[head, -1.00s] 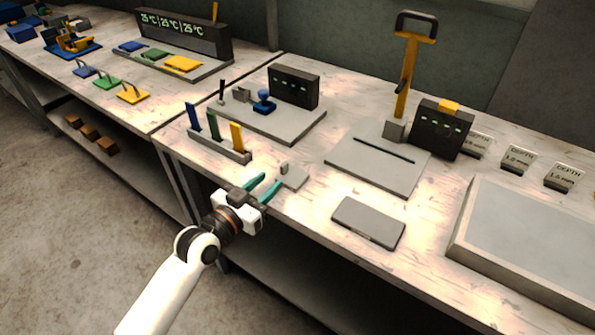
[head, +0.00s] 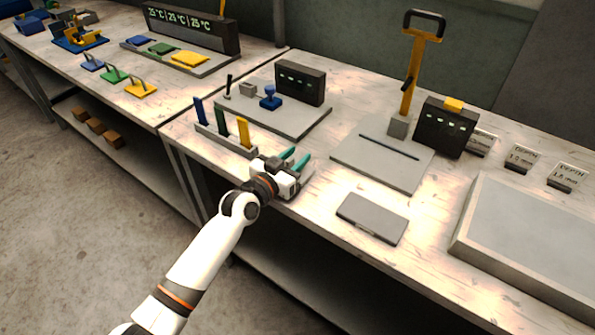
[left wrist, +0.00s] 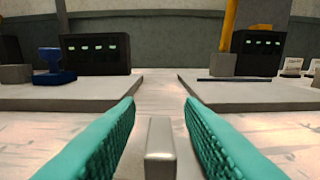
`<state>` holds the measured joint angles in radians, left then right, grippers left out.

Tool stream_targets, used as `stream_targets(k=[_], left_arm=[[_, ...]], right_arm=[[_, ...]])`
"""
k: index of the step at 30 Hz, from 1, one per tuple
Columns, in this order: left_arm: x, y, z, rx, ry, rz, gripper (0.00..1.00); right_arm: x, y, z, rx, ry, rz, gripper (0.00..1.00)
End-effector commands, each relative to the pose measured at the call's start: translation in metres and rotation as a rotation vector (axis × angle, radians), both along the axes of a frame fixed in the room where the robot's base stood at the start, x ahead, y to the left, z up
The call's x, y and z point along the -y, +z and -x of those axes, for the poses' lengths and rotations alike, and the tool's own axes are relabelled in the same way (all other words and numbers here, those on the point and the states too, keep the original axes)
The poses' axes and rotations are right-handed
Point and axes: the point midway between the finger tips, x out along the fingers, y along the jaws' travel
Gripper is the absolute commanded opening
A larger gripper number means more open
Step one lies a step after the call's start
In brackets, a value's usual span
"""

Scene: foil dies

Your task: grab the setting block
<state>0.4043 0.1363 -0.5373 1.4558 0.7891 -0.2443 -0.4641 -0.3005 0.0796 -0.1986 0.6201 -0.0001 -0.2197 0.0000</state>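A small grey metal block, which I take for the setting block, shows its upright post (left wrist: 160,148) in the left wrist view. The post stands low in the gap between the two teal fingers, with space on both sides. In the head view my left gripper (head: 296,159) is over this block at the table's front edge and hides most of it. The left gripper is open, and its fingers do not visibly touch the post. My right gripper is not in view.
A rack (head: 224,142) with blue, green and yellow upright pieces stands just left of the gripper. A grey plate with a slot (head: 375,165) lies behind right. A flat grey slab (head: 372,218) lies at the front.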

Motion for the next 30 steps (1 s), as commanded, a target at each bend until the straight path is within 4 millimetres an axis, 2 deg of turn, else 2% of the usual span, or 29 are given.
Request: stream_targets(k=[1, 7, 8, 20, 23, 30], left_arm=[[0.000, 0.000, 0.000, 0.000, 0.000, 0.000, 0.35], [0.000, 0.000, 0.000, 0.000, 0.000, 0.000, 0.02], [0.000, 0.000, 0.000, 0.000, 0.000, 0.000, 0.00], [0.000, 0.005, 0.000, 0.003, 0.000, 0.002, 0.00], [0.001, 0.017, 0.000, 0.006, -0.001, 0.003, 0.00], [0.000, 0.065, 0.000, 0.008, -0.001, 0.005, 0.00]], right_arm=[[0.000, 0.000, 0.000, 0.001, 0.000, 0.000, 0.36], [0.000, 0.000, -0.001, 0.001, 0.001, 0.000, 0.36], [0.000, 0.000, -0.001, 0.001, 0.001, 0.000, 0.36], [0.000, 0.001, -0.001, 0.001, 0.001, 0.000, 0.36], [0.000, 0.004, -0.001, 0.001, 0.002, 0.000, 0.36], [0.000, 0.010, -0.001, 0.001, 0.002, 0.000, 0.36]])
